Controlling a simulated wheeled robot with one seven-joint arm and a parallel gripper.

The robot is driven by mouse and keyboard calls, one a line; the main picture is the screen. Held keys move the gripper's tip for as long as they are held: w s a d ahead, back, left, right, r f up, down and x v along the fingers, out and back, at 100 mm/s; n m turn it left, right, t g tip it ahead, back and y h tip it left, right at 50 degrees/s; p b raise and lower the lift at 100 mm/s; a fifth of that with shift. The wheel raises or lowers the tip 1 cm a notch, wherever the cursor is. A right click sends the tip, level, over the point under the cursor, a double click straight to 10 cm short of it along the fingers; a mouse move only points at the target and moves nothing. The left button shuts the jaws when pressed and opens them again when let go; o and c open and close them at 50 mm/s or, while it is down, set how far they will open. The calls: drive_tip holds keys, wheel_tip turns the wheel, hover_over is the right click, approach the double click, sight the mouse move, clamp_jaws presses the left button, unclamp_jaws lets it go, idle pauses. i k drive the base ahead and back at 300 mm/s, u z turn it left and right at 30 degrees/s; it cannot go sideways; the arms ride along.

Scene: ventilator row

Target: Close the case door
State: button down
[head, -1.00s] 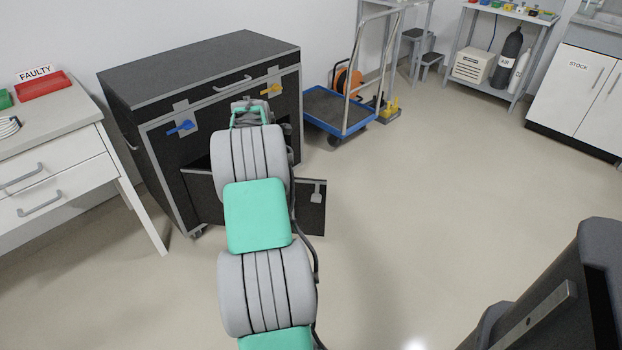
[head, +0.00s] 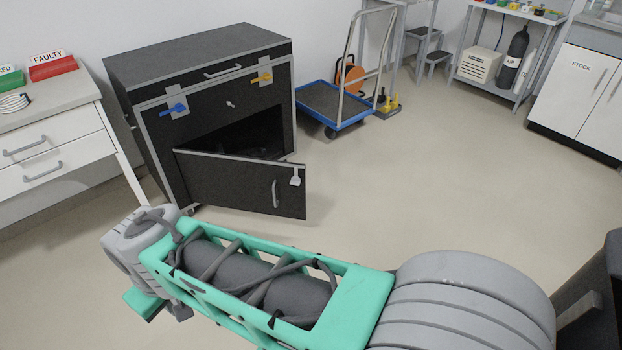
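The black case (head: 200,65) with grey edging stands against the wall at the left in the head view. Its door (head: 236,187) is low on the front and stands open, swung out from its left side. A handle (head: 275,193) and a pale latch plate (head: 296,178) are near the door's free end. The dark opening (head: 245,135) shows above and behind the door. My arm lies across the bottom of the view, in front of the door and apart from it in the picture. My gripper's fingers are not visible.
Blue and yellow latches (head: 174,110) sit on the case's upper front. A white drawer table (head: 50,130) stands close on the left. A blue trolley (head: 335,108) stands right of the case. The floor (head: 430,190) to the right is clear.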

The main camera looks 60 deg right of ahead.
sight(250, 184)
drive_tip(key=z, duration=0.45)
drive_tip(key=i, duration=1.05)
drive_tip(key=u, duration=0.15)
